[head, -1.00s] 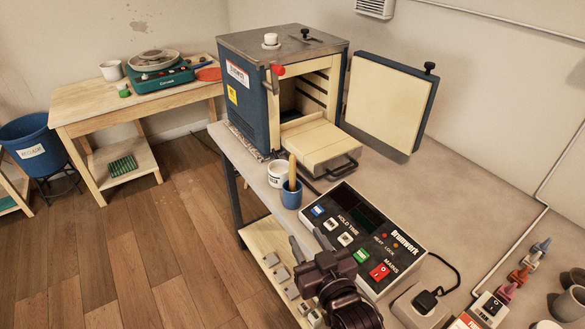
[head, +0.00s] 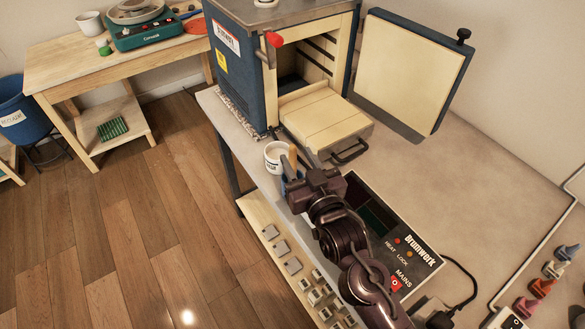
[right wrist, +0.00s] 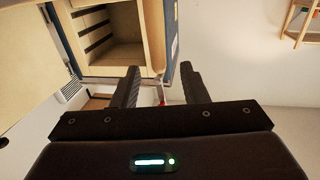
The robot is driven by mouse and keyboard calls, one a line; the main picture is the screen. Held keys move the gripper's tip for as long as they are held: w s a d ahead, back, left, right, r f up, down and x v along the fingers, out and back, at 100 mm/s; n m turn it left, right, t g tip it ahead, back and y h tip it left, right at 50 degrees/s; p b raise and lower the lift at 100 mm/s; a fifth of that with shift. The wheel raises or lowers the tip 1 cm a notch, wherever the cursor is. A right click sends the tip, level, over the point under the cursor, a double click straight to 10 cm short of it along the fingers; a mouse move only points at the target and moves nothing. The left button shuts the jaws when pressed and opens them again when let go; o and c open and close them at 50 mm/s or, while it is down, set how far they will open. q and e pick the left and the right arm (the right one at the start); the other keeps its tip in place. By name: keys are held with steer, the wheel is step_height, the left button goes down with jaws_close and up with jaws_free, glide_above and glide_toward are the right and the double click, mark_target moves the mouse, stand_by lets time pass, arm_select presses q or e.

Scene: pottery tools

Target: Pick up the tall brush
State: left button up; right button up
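The tall brush (head: 293,154) shows in the head view as a tan upright handle. It stands in a small blue cup (head: 284,188) at the table's left edge, and the cup is mostly hidden behind my gripper. My right gripper (head: 296,163) is at the brush, with the handle showing between or just behind its fingers; I cannot tell which. In the right wrist view my right gripper (right wrist: 160,85) is open, its two dark fingers apart, with no brush visible between them. My left gripper is out of view.
A white mug (head: 275,158) stands just behind the cup. The blue kiln (head: 240,70) with its open door (head: 405,75) stands beyond. A control box (head: 400,235) lies under and right of my arm.

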mark_target(295, 153)
steer(key=x, duration=0.3)
steer(key=shift+f+p, duration=0.1)
steer(key=shift+p, duration=0.3)
steer(key=shift+w+a+f, duration=0.1)
steer(key=shift+w+a, duration=0.1)
steer(key=shift+w, duration=0.3)
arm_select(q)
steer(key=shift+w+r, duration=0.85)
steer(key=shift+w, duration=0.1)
arm_select(e)
jaws_close()
